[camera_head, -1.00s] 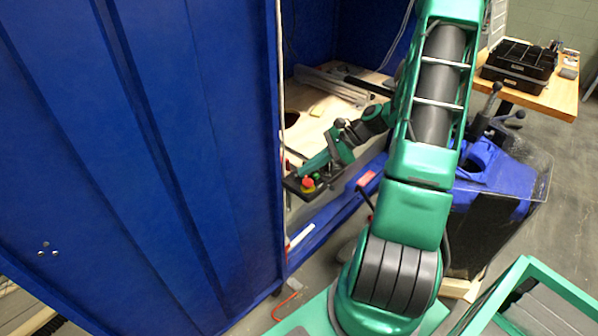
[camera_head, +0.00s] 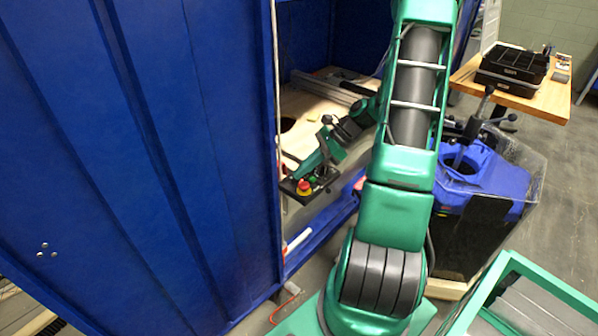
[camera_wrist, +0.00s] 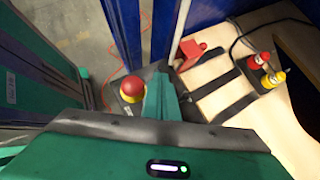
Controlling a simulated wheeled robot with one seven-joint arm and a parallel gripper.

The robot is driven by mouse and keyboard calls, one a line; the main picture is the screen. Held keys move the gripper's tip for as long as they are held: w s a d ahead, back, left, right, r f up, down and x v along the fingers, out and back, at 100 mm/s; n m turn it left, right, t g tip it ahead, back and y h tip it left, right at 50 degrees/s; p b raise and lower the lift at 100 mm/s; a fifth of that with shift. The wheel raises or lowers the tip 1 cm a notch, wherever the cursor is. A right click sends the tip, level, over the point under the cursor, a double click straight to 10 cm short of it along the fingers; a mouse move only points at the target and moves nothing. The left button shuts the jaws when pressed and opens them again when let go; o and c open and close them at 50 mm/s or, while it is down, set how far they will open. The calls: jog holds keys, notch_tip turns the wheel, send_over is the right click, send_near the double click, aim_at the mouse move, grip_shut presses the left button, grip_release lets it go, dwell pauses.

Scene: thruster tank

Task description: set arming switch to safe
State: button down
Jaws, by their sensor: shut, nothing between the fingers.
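A black control box (camera_head: 322,184) sits at the tank's opening, by the edge of the blue wall. It carries a red mushroom button on a yellow base (camera_head: 304,187) and a small green button (camera_head: 312,180). In the wrist view the red button (camera_wrist: 132,88) is just left of my gripper's green finger. My gripper (camera_head: 316,170) is shut and empty, over the box; it also shows in the wrist view (camera_wrist: 160,100). It hides part of the box's face. I cannot make out the arming switch or its position.
The tall blue tank wall (camera_head: 140,150) stands close on the left. A wooden board (camera_wrist: 225,75) inside carries a red bracket (camera_wrist: 193,52) and red and yellow fittings (camera_wrist: 265,68). A blue-topped cart (camera_head: 485,175) and a wooden table (camera_head: 545,95) stand right.

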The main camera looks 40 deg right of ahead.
jog(key=shift+w, duration=0.1)
dwell(1.2)
jog(key=shift+a+r+g, duration=0.1)
jog(key=shift+r+g, duration=0.1)
jog(key=shift+g, duration=0.1)
jog(key=shift+r, duration=0.7)
jog(key=s+d+r, duration=0.5)
jog(key=d, duration=0.1)
jog(key=shift+s+d, duration=0.15)
jog(key=shift+d, duration=0.2)
